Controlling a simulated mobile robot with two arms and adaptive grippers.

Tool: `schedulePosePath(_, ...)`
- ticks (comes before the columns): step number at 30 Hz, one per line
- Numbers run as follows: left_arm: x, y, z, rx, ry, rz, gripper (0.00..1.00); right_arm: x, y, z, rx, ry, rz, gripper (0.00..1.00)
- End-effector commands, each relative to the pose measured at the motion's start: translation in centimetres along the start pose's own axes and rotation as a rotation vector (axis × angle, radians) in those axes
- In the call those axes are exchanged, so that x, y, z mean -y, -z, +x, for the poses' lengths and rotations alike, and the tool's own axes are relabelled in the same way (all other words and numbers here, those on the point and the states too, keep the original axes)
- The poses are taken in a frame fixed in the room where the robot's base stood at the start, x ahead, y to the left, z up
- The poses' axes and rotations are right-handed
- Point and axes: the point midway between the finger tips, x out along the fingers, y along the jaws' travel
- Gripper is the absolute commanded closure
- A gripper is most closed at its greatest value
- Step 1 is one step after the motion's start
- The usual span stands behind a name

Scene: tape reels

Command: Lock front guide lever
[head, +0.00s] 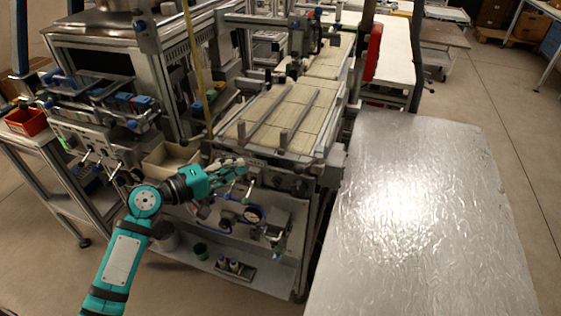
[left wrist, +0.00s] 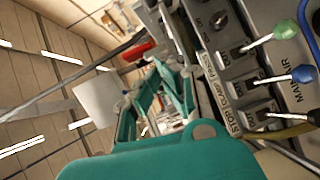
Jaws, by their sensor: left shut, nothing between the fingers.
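My left gripper (head: 238,164) is shut and empty, at the front edge of the machine with the long guide rails (head: 268,118). Its teal fingers also show in the left wrist view (left wrist: 152,92). In that view a grey panel to the right carries levers with a green knob (left wrist: 285,32), a blue knob (left wrist: 302,74) and a dark knob (left wrist: 314,117). The gripper looks apart from these knobs. I cannot tell which lever is the front guide lever; the gripper hides part of the machine's front. My right gripper is not in view.
A shiny metal table (head: 420,220) stands at the right, with a clear top. A beige open box (head: 170,158) sits behind my left wrist. A round gauge (head: 253,214) and a lower shelf (head: 215,262) with small bottles are below the gripper. A red bin (head: 25,121) is at the far left.

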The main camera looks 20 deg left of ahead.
Motion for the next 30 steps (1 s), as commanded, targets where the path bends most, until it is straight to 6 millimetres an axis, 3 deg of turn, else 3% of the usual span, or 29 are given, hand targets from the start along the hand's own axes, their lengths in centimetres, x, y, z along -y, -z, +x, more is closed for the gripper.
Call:
schedulePosePath(11,-0.1,0.0,0.7,0.0,0.001,0.003,1.0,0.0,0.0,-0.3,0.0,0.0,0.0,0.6)
schedulePosePath(26,-0.3,-0.1,10.4,0.003,0.001,0.002,1.0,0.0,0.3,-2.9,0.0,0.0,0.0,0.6)
schedulePosePath(30,-0.2,-2.5,10.6,0.002,0.003,0.002,1.0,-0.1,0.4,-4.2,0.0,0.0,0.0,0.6)
